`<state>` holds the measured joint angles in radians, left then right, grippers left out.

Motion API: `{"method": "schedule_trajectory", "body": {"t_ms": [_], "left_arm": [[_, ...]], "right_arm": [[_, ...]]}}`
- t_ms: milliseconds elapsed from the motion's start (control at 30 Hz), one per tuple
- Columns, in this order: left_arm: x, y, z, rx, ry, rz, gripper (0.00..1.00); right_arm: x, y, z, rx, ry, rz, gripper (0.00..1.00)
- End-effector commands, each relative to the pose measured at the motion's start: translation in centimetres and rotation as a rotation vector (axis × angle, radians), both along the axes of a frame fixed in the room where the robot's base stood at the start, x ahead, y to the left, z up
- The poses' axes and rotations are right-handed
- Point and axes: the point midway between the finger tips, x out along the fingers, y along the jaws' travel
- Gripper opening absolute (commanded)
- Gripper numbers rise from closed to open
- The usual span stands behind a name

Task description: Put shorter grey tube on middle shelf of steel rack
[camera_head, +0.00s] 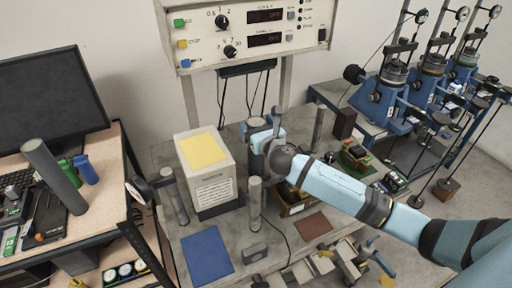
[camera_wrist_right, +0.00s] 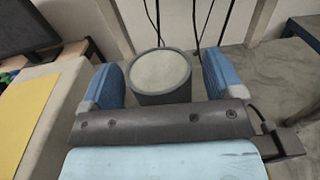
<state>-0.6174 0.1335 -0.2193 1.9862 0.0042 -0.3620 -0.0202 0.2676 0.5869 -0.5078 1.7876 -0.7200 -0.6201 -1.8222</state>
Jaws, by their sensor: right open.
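In the head view the arm hides much of this tube. Another grey tube (camera_head: 318,128) stands to its right, and a long, thick grey tube (camera_head: 54,175) leans over the left desk. I cannot tell for certain which is the shorter one. My left gripper is not in view.
A white box (camera_head: 208,175) with a yellow top is left of the gripper. A grey post (camera_head: 255,205) stands in front. A meter panel (camera_head: 245,32) is above the bench. A dark-framed unit with a low shelf (camera_head: 122,272) of jars is at lower left.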

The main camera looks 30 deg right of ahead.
Motion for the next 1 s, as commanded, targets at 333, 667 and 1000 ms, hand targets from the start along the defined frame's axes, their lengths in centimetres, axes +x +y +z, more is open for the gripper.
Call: {"method": "schedule_trajectory", "body": {"t_ms": [333,667,1000], "left_arm": [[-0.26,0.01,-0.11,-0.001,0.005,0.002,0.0],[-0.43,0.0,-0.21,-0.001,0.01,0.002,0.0],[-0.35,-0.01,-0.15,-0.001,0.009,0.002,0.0]], "right_arm": [[0.46,-0.01,-0.07,0.0,0.001,0.001,0.73],[0.44,-0.01,-0.07,0.0,0.001,0.0,0.0],[0.48,-0.02,0.25,0.001,-0.002,0.001,0.0]]}}
